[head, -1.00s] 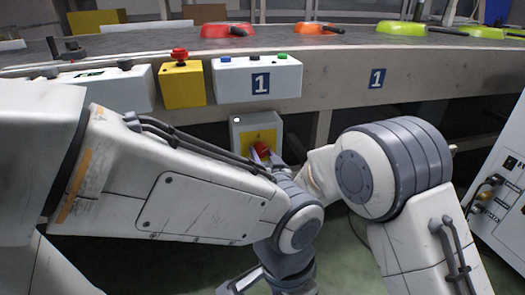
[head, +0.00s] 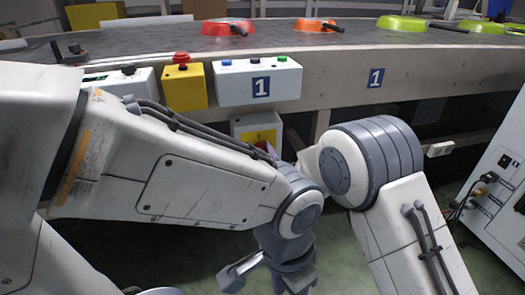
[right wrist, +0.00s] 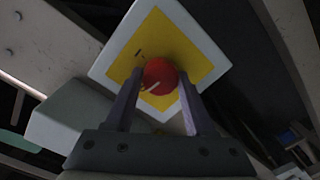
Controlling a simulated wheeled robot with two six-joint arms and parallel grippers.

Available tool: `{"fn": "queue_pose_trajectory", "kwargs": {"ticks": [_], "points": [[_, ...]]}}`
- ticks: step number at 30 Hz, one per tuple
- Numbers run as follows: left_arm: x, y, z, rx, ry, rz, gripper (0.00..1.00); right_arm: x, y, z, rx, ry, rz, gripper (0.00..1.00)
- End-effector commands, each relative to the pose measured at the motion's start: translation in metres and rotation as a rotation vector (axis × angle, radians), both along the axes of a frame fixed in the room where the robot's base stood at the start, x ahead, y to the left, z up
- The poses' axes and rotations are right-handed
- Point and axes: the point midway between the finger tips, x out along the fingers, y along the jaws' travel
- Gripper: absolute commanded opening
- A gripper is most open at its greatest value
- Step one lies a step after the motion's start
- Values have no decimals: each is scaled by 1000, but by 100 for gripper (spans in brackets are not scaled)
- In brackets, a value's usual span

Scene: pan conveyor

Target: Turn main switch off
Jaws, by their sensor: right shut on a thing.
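The main switch is a white box (head: 243,125) with a yellow plate and a red knob, below the conveyor's front edge in the head view. In the right wrist view its yellow plate (right wrist: 205,62) and round red knob (right wrist: 160,72) face the camera. My right gripper (right wrist: 160,88) is shut on the red knob, one finger on each side. In the head view the knob and right gripper are mostly hidden behind my arms. A part that looks like my left gripper (head: 240,274) hangs low at the bottom centre, away from the switch; its jaws are unclear.
A yellow box with a red button (head: 183,84) and a white button box marked 1 (head: 257,80) sit on the conveyor edge above. Red, orange and green pans (head: 228,28) lie on the conveyor (head: 150,45). A white cabinet with cables (head: 505,190) stands at right.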

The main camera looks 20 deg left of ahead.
Motion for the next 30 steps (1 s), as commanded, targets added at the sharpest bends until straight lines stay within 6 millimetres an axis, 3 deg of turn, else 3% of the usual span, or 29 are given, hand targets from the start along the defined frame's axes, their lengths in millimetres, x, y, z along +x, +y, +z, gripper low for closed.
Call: {"fn": "queue_pose_trajectory", "kwargs": {"ticks": [10,25,26,28,30], "points": [[0,0,6,0,0,0,50,0,0,0,-103,-69,0,0],[0,0,7,0,0,0,50,0,0,0,-117,-80,0,0],[0,0,7,0,0,0,50,0,0,0,-117,-80,0,58],[0,0,7,0,0,0,50,0,0,0,-117,-80,0,84],[0,0,7,0,0,0,50,0,0,0,-117,-80,0,84]]}}
